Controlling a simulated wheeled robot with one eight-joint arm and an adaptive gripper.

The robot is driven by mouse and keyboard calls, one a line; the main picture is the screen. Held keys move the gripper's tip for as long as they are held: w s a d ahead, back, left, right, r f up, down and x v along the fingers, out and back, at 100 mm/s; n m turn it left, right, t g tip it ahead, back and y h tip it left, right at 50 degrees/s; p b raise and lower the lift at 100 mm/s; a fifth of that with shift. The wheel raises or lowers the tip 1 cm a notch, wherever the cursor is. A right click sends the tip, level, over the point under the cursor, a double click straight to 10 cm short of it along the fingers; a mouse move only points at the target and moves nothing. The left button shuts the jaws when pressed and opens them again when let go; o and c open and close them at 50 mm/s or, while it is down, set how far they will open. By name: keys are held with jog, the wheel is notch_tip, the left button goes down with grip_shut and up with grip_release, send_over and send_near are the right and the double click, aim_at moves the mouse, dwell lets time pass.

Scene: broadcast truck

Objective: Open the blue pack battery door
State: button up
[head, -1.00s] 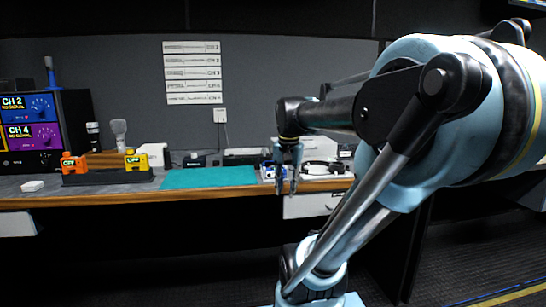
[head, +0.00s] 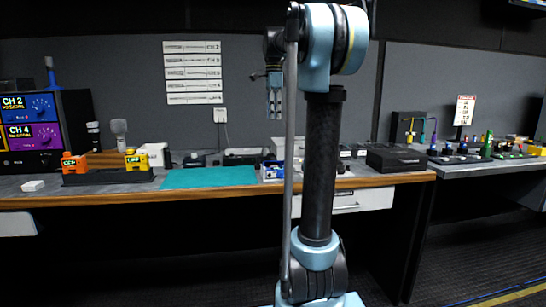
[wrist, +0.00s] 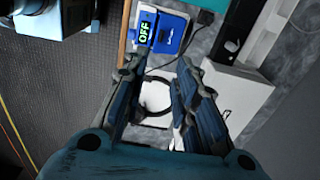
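The blue pack (head: 272,171) stands near the front edge of the desk, just right of the teal mat, partly hidden by my arm. In the wrist view the blue pack (wrist: 174,30) is at the top centre, with a lit display reading OFF. Its battery door cannot be made out clearly. My gripper (head: 275,116) hangs fingers down, well above the desk and the pack. In the wrist view my gripper (wrist: 155,68) is open, with an empty gap between its fingers; it touches nothing.
An orange pack (head: 73,163) and a yellow pack (head: 136,161) stand in a dark tray at left. The teal mat (head: 209,178) is bare. A white box (wrist: 222,95), a black cable and headphones lie near the blue pack. A black case (head: 396,158) is at right.

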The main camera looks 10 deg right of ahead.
notch_tip(320, 180, down, 17)
jog(key=shift+w+f, duration=0.1)
jog(key=shift+f, duration=0.05)
dwell(0.6)
grip_shut()
